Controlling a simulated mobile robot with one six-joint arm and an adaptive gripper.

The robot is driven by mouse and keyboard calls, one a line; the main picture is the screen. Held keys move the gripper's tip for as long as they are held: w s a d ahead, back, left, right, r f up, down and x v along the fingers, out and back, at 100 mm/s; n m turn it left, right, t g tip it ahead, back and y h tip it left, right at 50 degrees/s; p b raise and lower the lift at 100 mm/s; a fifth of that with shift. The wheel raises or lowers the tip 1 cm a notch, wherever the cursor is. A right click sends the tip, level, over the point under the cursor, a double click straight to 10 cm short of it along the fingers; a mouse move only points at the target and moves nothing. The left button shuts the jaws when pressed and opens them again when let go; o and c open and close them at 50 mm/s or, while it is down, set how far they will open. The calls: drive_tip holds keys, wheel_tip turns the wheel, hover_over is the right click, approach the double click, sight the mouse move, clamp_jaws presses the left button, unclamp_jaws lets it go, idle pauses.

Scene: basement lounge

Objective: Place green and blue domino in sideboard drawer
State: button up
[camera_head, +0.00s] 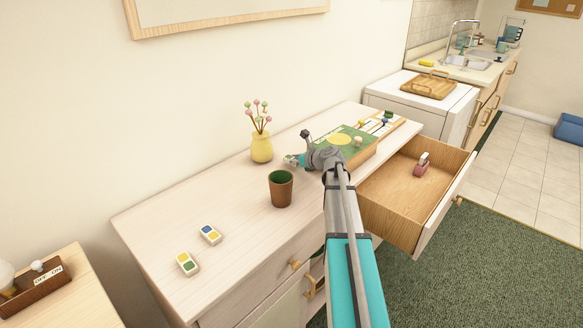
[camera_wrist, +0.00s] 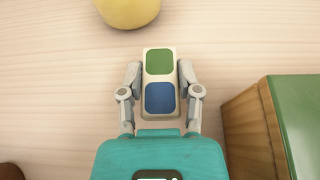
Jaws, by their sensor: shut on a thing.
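The green and blue domino (camera_wrist: 159,97), a white tile with one green and one blue square, is between the two fingers of my gripper (camera_wrist: 160,72) in the wrist view. My gripper is shut on it over the sideboard top. In the head view my gripper (camera_head: 300,158) is beside the yellow vase and largely hides the domino. The sideboard drawer (camera_head: 400,205) is pulled open at the right, with a small reddish object (camera_head: 422,165) inside and much bare floor.
A yellow vase (camera_head: 262,147), a brown cup (camera_head: 281,190) and a green-topped game box (camera_head: 350,140) surround my gripper. A blue and yellow domino (camera_head: 210,235) and a yellow and green one (camera_head: 187,263) lie at the left of the sideboard (camera_head: 150,222).

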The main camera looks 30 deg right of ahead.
drive_tip(key=shift+f+b, duration=0.4)
drive_tip(key=shift+f, duration=0.3)
drive_tip(key=shift+f, duration=0.1)
drive_tip(key=o, duration=0.9)
drive_tip(key=shift+o, duration=0.2)
drive_tip(key=p+v, duration=0.4)
drive_tip(key=v, duration=0.6)
drive_tip(key=shift+s+r, duration=0.25)
drive_tip(key=shift+r, duration=0.05)
drive_tip(key=shift+s+d+r+p, duration=0.2)
drive_tip(key=shift+s+d+p, duration=0.15)
drive_tip(key=shift+s, duration=0.3)
